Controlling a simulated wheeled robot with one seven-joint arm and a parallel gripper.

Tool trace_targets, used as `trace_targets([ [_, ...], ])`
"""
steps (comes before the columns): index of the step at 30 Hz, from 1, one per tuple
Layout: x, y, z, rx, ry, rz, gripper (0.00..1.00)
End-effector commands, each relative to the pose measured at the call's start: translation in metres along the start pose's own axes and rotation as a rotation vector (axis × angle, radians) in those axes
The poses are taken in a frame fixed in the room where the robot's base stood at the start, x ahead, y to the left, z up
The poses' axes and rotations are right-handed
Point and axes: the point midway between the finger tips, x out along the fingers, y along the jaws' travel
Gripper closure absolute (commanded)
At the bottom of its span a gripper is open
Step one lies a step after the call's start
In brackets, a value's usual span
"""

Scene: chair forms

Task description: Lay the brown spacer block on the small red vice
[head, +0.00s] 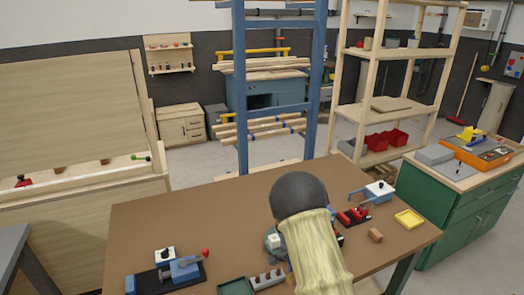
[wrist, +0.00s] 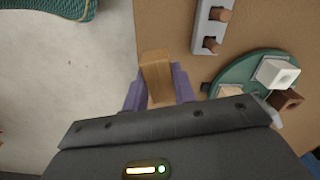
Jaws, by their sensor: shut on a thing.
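My gripper (wrist: 158,92) is shut on a brown, wood-coloured block (wrist: 155,70), seen between its purple fingers in the wrist view. It is over the table's edge, with floor to its left. In the head view my arm hides the gripper. Another small brown block (head: 375,236) lies on the table to the right of the vice.
The brown table (head: 150,215) also bears a blue vice (head: 182,268), a grey peg holder (head: 266,279), a green tray (head: 236,287) and a yellow tray (head: 408,219). A round green plate (wrist: 235,72) with several blocks is right of my gripper. The table's back left is clear.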

Motion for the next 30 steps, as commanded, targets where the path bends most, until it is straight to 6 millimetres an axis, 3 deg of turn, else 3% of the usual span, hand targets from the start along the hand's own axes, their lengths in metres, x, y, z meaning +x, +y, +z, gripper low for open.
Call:
trace_targets([
  [18,0.008,0.033,-0.022,-0.795,0.001,0.001,0.99],
  [23,0.009,0.038,-0.025,-0.907,0.001,0.001,0.99],
  [30,0.009,0.038,-0.025,-0.929,0.001,0.001,0.99],
])
